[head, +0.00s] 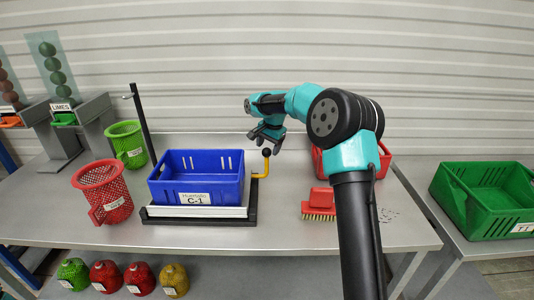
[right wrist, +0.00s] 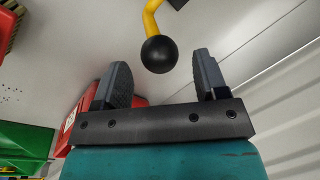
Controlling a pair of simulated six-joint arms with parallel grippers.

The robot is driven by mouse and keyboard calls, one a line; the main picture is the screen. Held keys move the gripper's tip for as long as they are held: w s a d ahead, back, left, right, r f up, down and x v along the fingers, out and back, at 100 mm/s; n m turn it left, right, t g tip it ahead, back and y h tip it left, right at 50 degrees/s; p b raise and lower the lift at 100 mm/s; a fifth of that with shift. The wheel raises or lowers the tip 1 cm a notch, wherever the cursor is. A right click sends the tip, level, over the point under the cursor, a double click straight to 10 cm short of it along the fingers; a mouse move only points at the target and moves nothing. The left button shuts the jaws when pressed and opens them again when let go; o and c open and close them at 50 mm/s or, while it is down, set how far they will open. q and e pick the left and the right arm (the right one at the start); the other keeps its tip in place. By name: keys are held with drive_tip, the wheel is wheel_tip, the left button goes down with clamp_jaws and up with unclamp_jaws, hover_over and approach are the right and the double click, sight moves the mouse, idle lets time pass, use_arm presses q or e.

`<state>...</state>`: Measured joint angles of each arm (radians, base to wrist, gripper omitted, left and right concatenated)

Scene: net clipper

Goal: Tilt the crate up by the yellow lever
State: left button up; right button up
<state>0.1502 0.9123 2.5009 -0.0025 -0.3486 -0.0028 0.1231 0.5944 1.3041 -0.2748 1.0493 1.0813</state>
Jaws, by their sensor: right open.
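The blue crate (head: 180,180), labelled C-1, sits level on a black and white tilt stand (head: 160,215) in the middle of the table. The yellow lever (head: 261,174) with a black ball knob rises at the crate's right side. My right gripper (head: 267,137) is just above the knob in the head view. In the right wrist view the gripper (right wrist: 162,82) is open, and the black knob (right wrist: 159,55) lies ahead of and between the fingertips, apart from them. The yellow lever shaft (right wrist: 151,20) runs up from the knob there. My left gripper is not seen.
A red mesh basket (head: 103,192) and a green mesh basket (head: 127,143) stand left of the crate. A red brush (head: 319,203) lies right of the lever, before a red crate (head: 384,160). A green crate (head: 485,200) is at far right. A thin black post (head: 142,120) rises behind.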

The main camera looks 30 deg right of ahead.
sight(267, 152)
drive_tip(key=shift+w+a+f, duration=0.1)
drive_tip(key=shift+w+f, duration=0.05)
drive_tip(key=shift+f, duration=0.7)
drive_tip(key=shift+w+a+f, duration=0.1)
drive_tip(key=shift+w+f, duration=0.05)
drive_tip(key=shift+f, duration=0.65)
